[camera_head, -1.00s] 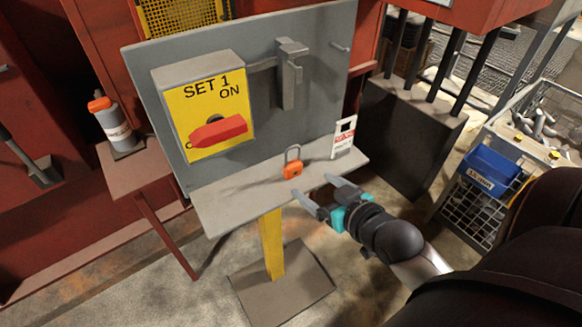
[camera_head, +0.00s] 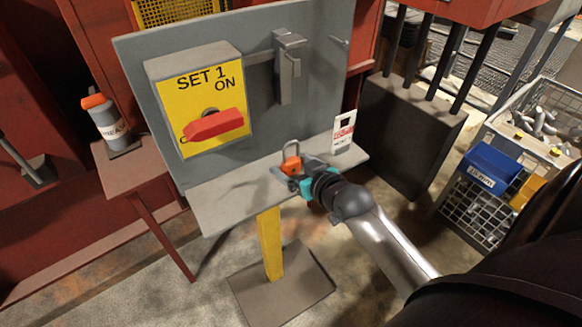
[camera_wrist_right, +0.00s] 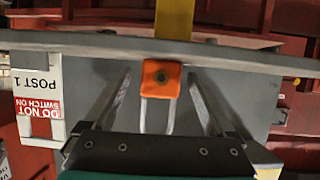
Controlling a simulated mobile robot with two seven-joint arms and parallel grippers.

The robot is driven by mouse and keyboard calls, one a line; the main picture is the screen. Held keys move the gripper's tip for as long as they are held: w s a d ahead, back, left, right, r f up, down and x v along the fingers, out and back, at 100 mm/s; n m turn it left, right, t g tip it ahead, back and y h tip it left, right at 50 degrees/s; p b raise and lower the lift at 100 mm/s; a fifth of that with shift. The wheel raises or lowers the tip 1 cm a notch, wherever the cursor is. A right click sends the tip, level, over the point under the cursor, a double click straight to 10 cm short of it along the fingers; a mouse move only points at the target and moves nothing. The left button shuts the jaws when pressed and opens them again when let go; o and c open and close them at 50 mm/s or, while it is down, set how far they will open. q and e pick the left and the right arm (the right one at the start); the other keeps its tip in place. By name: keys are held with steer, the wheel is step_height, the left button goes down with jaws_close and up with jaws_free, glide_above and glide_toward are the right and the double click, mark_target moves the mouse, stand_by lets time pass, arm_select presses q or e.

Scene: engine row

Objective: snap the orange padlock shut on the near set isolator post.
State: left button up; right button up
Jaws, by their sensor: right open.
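The orange padlock (camera_head: 291,165) stands on the grey shelf (camera_head: 225,205) of the post, its shackle upward. My right gripper (camera_head: 288,176) is at the padlock, its fingers low over the shelf. In the right wrist view the padlock (camera_wrist_right: 161,78) sits between the two open fingers (camera_wrist_right: 158,100), with a gap on each side. Whether its shackle is latched is unclear. The isolator (camera_head: 205,95) on the panel above is a yellow-faced box marked SET 1 ON, with a red handle (camera_head: 214,125) lying nearly level. My left gripper is not in view.
A white and red tag (camera_head: 344,130) stands at the shelf's right end; it also shows in the right wrist view (camera_wrist_right: 38,100). A grey bracket (camera_head: 288,65) is on the panel. A bottle (camera_head: 108,122) stands on a side shelf at left. A blue bin (camera_head: 488,170) is at right.

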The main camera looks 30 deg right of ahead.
steer(key=shift+w+f, duration=0.15)
steer(key=shift+w, duration=0.2)
jaws_close()
stand_by(0.6)
